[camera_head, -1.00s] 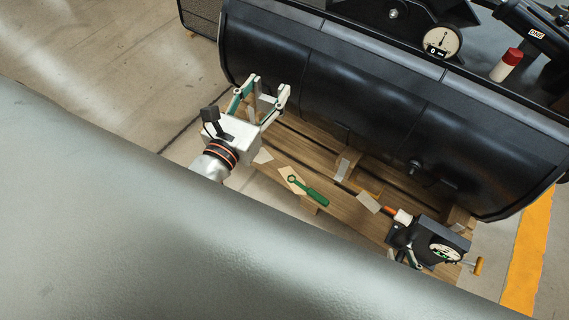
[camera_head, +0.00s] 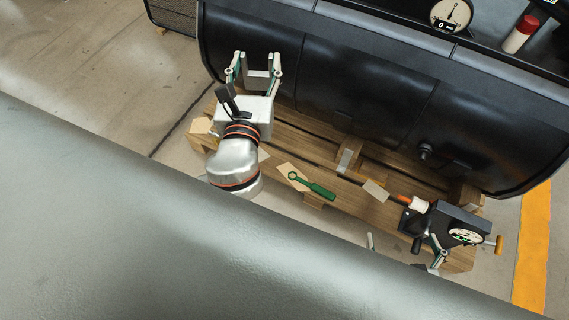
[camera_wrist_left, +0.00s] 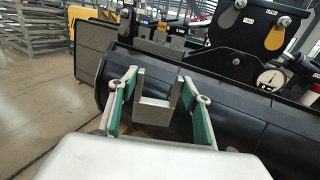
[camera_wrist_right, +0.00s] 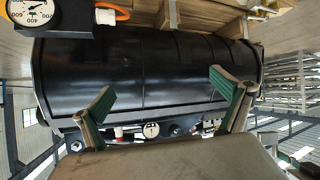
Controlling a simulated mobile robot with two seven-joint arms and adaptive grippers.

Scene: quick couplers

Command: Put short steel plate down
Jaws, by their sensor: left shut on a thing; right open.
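A grey U-shaped steel plate (camera_wrist_left: 153,111) sits between the fingers of my left gripper (camera_wrist_left: 160,87) in the left wrist view. In the head view my left gripper (camera_head: 256,66) holds the plate (camera_head: 257,78) above the pallet's left part, in front of the black tank. Its fingers are shut on the plate's two sides. My right gripper (camera_head: 405,244) is open at the pallet's front right, partly hidden by my body. In the right wrist view its fingers (camera_wrist_right: 162,86) are spread with nothing between them.
A wooden pallet (camera_head: 330,178) carries a green wrench (camera_head: 313,187), small flat pieces (camera_head: 376,190) and a dark gauge unit (camera_head: 456,229) at the right. The black tank (camera_head: 380,85) walls off the far side. Concrete floor (camera_head: 90,65) lies free at the left.

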